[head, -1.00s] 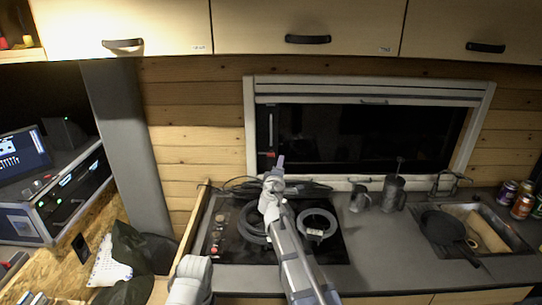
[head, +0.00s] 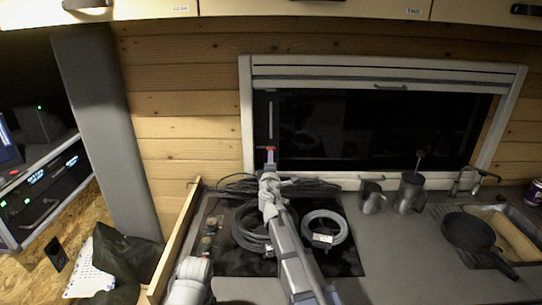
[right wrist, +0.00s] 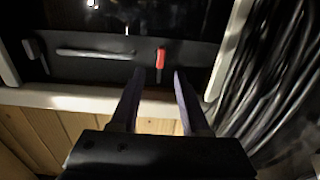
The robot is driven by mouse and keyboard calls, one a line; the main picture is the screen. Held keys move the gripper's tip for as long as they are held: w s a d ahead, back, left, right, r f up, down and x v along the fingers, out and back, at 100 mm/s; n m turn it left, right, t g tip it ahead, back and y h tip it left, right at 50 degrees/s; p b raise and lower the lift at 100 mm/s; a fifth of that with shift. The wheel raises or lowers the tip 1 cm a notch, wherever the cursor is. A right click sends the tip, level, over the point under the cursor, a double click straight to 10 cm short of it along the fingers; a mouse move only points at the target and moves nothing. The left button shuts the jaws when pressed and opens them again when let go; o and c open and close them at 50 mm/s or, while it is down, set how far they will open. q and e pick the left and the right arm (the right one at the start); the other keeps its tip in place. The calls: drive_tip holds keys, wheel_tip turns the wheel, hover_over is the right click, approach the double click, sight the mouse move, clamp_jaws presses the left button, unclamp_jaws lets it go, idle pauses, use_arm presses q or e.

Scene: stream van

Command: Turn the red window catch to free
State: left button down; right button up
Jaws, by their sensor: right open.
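The red window catch (head: 270,149) sits low at the left end of the dark window (head: 370,130). In the right wrist view the catch (right wrist: 160,59) is a short red tab, upright in the picture, on the dark frame strip. My right gripper (head: 269,163) is just in front of the catch in the head view. In the right wrist view its two dark fingers (right wrist: 154,78) are apart and empty. The catch is just beyond the fingertips, between their lines, with no contact visible. My left gripper is not in view.
Coiled cables (head: 325,229) lie on the dark hob under my right arm. Metal mugs (head: 410,193) stand right of it, and a black pan (head: 467,232) lies by the sink. A pale bar (right wrist: 95,53) and dark cables (right wrist: 275,75) flank the catch in the wrist view.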

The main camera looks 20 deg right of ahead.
drive_tip(key=shift+w+f, duration=0.1)
drive_tip(key=shift+w, duration=0.1)
drive_tip(key=x, duration=0.7)
drive_tip(key=shift+w, duration=0.3)
drive_tip(key=shift+d, duration=0.15)
clamp_jaws()
